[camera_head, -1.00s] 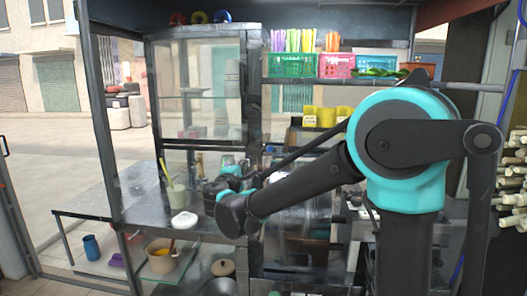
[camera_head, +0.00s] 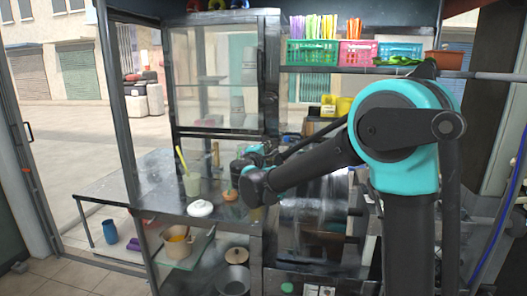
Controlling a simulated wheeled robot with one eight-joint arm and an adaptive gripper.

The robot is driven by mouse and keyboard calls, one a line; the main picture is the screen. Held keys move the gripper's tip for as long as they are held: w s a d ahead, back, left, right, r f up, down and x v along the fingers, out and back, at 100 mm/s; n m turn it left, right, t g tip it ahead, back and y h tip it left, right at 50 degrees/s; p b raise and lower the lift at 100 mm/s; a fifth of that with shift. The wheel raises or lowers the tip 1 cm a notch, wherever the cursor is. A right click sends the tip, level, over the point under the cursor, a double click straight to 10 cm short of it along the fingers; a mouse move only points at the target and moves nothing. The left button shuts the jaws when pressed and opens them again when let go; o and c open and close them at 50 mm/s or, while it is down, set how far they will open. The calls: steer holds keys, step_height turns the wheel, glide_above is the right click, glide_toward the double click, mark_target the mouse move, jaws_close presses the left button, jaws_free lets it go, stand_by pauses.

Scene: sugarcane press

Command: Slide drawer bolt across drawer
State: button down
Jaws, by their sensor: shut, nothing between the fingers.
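My arm reaches from the right toward the steel counter (camera_head: 165,200). Its dark elbow end and a teal wrist part are in front of the press area. I cannot make out my gripper's fingers; they are hidden behind the arm or too small to see. The metal press housing (camera_head: 318,215) stands right of the counter, partly behind my arm. I cannot pick out the drawer or its bolt in this view.
A glass cabinet (camera_head: 213,75) stands behind the counter. A cup with a yellow-green stick (camera_head: 191,183) and a white lid (camera_head: 200,208) are on the counter.

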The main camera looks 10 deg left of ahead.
mark_target(289, 152)
steer(key=w, duration=0.3)
steer(key=shift+w+d+r, duration=0.1)
steer(key=shift+d, duration=0.3)
steer(key=shift+d+r, duration=0.2)
steer(key=shift+d, duration=1)
steer(key=shift+d+r, duration=0.1)
steer(key=shift+d, duration=0.45)
steer(key=shift+d, duration=0.1)
steer(key=d, duration=0.4)
steer(key=shift+a, duration=0.1)
